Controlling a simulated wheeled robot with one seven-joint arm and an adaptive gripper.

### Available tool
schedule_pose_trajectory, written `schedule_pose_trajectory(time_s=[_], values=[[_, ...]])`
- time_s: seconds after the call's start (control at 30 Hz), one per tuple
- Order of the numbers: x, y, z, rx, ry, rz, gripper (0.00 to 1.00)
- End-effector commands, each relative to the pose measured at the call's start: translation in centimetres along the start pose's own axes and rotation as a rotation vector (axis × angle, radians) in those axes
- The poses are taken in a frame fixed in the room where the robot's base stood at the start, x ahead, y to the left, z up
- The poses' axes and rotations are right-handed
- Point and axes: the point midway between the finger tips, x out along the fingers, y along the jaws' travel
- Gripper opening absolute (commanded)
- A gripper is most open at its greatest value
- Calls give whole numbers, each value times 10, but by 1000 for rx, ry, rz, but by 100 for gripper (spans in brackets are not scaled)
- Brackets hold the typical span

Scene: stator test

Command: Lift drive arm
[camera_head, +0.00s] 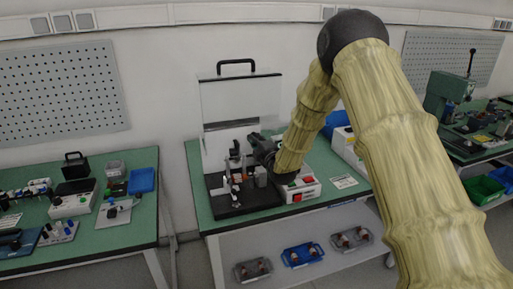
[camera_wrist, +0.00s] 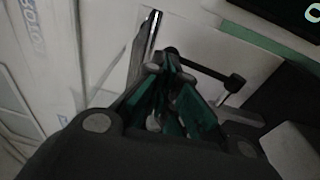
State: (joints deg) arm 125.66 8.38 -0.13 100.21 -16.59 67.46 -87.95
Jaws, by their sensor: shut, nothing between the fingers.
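My gripper (camera_head: 258,147) is over the test fixture on the middle table, its fingers pointing away from my arm. In the wrist view my gripper (camera_wrist: 163,72) has its dark fingers with green inner faces drawn together at the tips, with nothing held. A black lever with a round knob (camera_wrist: 236,83) lies just right of the fingertips, apparently apart from them; I cannot tell whether this is the drive arm. A shiny metal rod (camera_wrist: 146,43) stands just beyond the fingers. The fixture's black base (camera_head: 232,208) carries several small parts, partly hidden by my gripper.
A clear panel with a black handle (camera_head: 236,66) stands behind the fixture. A white control box with a red switch (camera_head: 302,190) sits right of the base. A paper card (camera_head: 344,182) lies on the green table (camera_head: 200,160).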

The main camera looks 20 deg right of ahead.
Motion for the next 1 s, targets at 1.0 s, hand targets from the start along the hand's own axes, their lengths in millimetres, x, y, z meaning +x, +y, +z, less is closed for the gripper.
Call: schedule_pose_trajectory(time_s=[1.0], values=[[1, 11, -7, 0, 10, 2, 0]])
